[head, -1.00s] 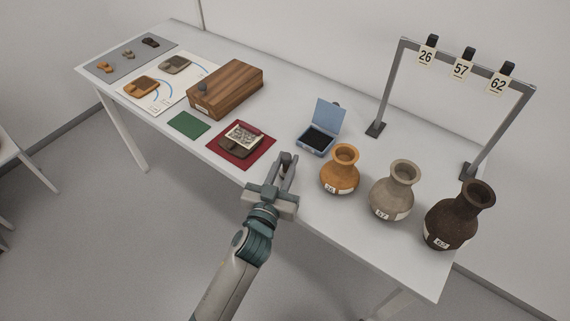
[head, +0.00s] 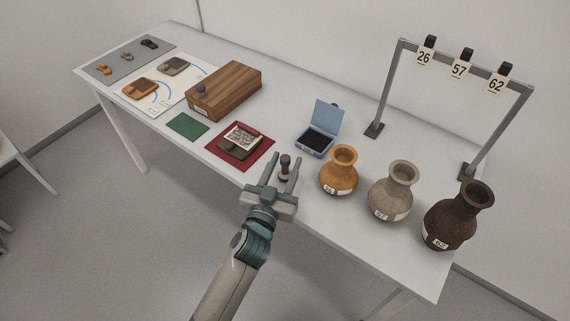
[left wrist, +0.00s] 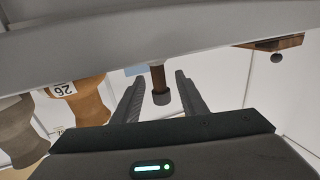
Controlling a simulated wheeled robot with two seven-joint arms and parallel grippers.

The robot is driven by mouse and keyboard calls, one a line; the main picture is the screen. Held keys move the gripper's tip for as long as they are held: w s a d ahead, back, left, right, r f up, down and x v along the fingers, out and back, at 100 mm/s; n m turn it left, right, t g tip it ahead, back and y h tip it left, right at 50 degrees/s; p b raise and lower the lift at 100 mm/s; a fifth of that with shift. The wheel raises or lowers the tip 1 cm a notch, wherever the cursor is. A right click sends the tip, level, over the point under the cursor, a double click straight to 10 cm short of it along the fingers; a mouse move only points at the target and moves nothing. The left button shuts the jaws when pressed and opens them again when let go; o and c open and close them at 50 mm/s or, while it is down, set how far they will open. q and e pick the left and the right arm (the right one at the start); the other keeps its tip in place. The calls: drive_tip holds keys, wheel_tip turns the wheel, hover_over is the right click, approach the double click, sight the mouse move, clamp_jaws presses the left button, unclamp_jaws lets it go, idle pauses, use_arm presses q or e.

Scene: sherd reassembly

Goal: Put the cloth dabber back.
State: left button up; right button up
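The dabber (head: 285,168), a small upright piece with a dark handle and a paler lower part, stands near the table's front edge, left of the orange jar. My left gripper (head: 283,160) is open, with its fingers on either side of the dabber. In the left wrist view the dabber (left wrist: 158,82) shows between the two fingers, with a visible gap on each side. The bottom of the dabber is partly hidden in the head view. My right gripper is not in view.
Close by stand an open blue-lidded ink pad (head: 316,138), the orange jar (head: 339,177) and a red mat (head: 262,151) carrying a sherd piece. A grey jar (head: 389,199), a dark jar (head: 450,226), a wooden box (head: 232,88) and a green mat (head: 187,126) lie farther off.

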use_arm(q)
drive_tip(key=shift+s+a+f, duration=0.15)
drive_tip(key=shift+s, duration=0.3)
drive_tip(key=b+v, duration=0.1)
drive_tip(key=v, duration=1)
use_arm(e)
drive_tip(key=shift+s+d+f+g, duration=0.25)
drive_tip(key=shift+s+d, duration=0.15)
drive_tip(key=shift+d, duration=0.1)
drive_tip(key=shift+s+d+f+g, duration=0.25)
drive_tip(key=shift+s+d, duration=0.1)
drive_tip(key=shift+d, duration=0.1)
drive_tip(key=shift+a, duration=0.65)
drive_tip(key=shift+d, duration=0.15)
